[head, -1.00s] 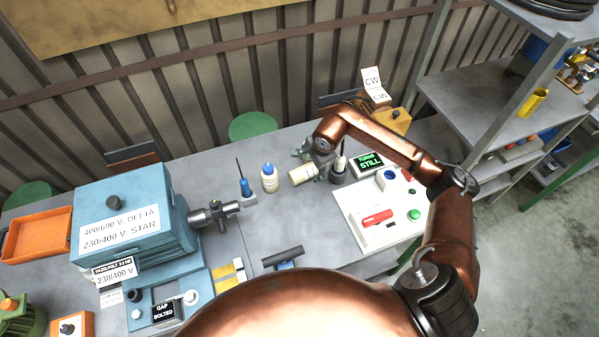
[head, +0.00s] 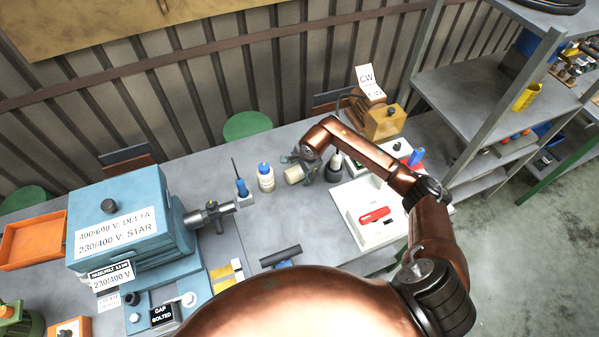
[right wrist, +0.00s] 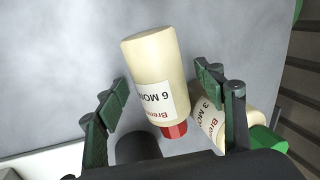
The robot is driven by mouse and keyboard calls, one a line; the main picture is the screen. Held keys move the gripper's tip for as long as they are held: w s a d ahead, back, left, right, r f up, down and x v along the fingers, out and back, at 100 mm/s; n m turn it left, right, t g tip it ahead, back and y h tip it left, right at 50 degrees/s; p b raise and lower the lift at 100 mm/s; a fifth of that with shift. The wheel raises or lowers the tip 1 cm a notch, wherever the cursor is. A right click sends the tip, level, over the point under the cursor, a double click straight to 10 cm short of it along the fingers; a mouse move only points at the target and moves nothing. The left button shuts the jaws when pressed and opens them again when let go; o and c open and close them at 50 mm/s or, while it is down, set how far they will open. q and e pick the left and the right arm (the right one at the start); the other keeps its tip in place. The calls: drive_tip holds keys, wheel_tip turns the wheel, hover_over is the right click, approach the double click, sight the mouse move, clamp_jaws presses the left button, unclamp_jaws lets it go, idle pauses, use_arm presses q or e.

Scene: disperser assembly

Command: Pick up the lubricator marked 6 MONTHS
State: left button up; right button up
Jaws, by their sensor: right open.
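The lubricator marked 6 MONTHS (right wrist: 153,75) is a cream cylinder with a red cap. In the right wrist view it lies between the spread fingers of my right gripper (right wrist: 163,86), its cap toward the palm, with a gap on both sides. My left gripper is out of view.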

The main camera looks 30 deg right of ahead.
drive_tip(key=shift+c, duration=0.4)
drive_tip(key=c, duration=1.6)
clamp_jaws()
drive_tip(key=shift+r, duration=0.1)
